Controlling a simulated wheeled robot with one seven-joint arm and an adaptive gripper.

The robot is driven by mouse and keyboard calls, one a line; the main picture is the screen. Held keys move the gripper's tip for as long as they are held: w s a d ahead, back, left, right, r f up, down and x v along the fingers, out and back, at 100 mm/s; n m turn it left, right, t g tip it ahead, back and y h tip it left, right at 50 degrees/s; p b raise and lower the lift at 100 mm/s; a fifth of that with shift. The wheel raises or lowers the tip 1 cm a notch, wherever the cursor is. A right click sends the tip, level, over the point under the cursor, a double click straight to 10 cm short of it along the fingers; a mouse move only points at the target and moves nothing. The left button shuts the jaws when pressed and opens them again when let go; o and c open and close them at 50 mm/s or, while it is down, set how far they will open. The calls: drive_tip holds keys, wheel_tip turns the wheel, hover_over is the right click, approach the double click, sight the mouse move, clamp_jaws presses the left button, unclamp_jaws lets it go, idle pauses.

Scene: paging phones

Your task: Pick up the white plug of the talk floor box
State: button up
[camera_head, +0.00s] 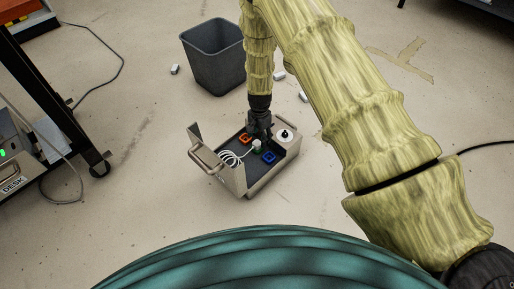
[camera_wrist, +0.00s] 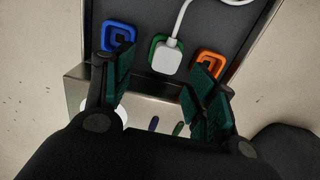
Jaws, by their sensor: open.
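The floor box (camera_head: 262,178) stands on the floor with its lid raised and holds blue, green and orange sockets. The white plug (camera_wrist: 167,55) sits at the green socket (camera_wrist: 155,44), between the blue socket (camera_wrist: 119,36) and the orange socket (camera_wrist: 210,64). Its white cable (camera_head: 231,158) coils inside the box. My gripper (camera_wrist: 158,92) is open above the box, one finger on each side of the plug's line, and the plug lies beyond the fingertips in the wrist view. In the head view my gripper (camera_head: 262,140) partly hides the box's inside.
A dark grey bin (camera_head: 213,62) stands behind the box. Small white blocks (camera_head: 279,75) lie on the floor near it. A box marked DESK (camera_head: 18,180) is at the left by a dark cart (camera_head: 52,90). Floor around the floor box is mostly clear.

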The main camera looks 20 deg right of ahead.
sight(258, 142)
drive_tip(key=shift+w+a+f+b, duration=0.1)
drive_tip(key=shift+w+f+b, duration=0.1)
drive_tip(key=shift+f+b, duration=0.9)
drive_tip(key=shift+w+f+b, duration=0.15)
drive_tip(key=shift+f+b, duration=0.55)
drive_tip(key=shift+f, duration=0.75)
drive_tip(key=shift+c, duration=0.2)
drive_tip(key=c, duration=1.1)
drive_tip(key=shift+r, duration=0.1)
wheel_tip(258, 142, up, 10)
drive_tip(key=p, duration=0.6)
